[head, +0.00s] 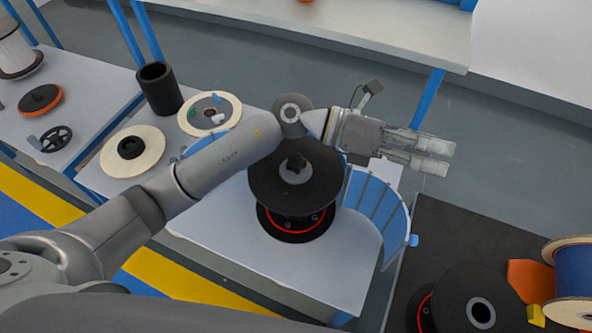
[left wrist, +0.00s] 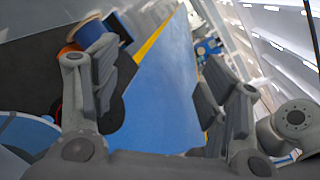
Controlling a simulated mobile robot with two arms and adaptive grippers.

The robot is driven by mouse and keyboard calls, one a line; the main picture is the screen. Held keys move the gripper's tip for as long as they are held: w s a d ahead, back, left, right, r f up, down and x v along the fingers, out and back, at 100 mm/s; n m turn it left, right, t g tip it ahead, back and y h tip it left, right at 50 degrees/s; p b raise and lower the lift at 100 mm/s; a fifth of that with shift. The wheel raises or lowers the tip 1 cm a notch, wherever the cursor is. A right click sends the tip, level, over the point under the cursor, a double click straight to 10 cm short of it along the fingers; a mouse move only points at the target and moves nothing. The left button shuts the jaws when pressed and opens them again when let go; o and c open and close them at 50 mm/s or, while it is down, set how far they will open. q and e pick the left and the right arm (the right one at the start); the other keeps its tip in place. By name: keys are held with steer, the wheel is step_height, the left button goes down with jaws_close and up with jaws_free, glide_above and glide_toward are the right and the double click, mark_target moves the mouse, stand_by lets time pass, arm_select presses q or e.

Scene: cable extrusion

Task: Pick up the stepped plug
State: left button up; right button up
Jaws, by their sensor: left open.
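I cannot tell for sure which part is the stepped plug. One candidate is a small black stepped piece (head: 131,147) on a cream disc (head: 120,163) at the left of the table. My left gripper (head: 446,156) points right, beyond the table's right side, well away from both. Its fingers are apart, with nothing between them in the left wrist view (left wrist: 158,88). My left forearm hides part of the table. My right gripper is not in view.
A black cylinder (head: 160,88) and a cream disc with small coloured parts (head: 220,104) stand near the table's back. A blue curved guard (head: 378,205) edges the right side. A dark bench (head: 425,222) with spools is at lower right. Grey floor (head: 500,130) is clear.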

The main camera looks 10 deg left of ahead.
arm_select(q)
steer(key=w+a+f+m+g+y, duration=0.1)
steer(key=a+f+m+y, duration=0.2)
steer(key=f+y, duration=0.3)
steer(key=m+t+y, duration=0.1)
steer(key=t+y, duration=0.1)
steer(key=y, duration=0.9)
glide_above(296, 161)
step_height(296, 161, down, 6)
steer(key=f, duration=0.3)
steer(key=f+p, duration=0.1)
steer(key=shift+w+a+f, duration=0.25)
steer(key=shift+w, duration=0.05)
steer(key=f+p, duration=0.1)
steer(key=f, duration=0.2)
steer(key=f+p, duration=0.1)
steer(key=f, duration=0.1)
steer(key=shift+s+d+f+p, duration=0.1)
steer(key=shift+s+d+p, duration=0.15)
steer(key=shift+s+p, duration=0.1)
steer(key=shift+f, duration=0.35)
steer(key=shift+c, duration=0.2)
